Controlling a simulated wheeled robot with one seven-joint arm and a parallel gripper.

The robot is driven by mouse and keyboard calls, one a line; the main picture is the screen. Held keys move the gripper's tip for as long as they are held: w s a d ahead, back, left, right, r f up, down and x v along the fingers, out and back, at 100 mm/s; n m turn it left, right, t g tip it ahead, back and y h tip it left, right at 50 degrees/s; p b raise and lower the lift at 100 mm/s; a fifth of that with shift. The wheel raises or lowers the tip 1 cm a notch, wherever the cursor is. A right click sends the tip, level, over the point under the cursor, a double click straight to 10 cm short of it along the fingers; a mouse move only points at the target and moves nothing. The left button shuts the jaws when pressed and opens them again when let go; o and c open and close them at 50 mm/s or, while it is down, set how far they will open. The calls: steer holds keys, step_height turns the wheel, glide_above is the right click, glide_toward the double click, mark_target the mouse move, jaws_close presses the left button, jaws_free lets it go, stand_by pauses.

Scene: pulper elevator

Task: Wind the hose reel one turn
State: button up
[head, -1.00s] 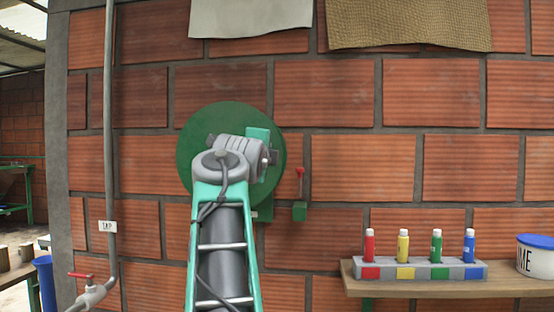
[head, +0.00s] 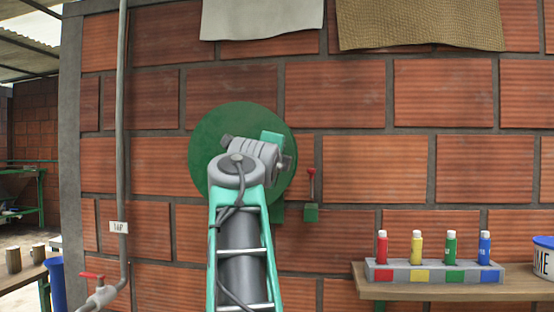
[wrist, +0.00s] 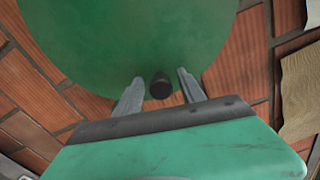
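The hose reel (head: 212,130) is a round green disc on the brick wall, partly hidden behind my arm in the head view. In the wrist view the green disc (wrist: 130,35) fills the top. A dark round knob (wrist: 160,84), which looks like the reel's handle, stands near the disc's lower edge. My gripper (wrist: 160,85) is open, with one grey finger on each side of the knob. A gap shows between the knob and each finger. In the head view the fingertips are hidden.
A red-handled lever on a green box (head: 311,212) is right of the reel. A pipe (head: 121,150) with a red-handled tap (head: 97,278) runs down the left. A wooden shelf (head: 400,289) at lower right holds several coloured bottles in a rack (head: 435,273) and a white tub (head: 545,262).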

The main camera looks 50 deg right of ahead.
steer(key=b+v, duration=0.1)
steer(key=v, duration=0.6)
steer(key=shift+s+a, duration=0.2)
steer(key=shift+a, duration=0.15)
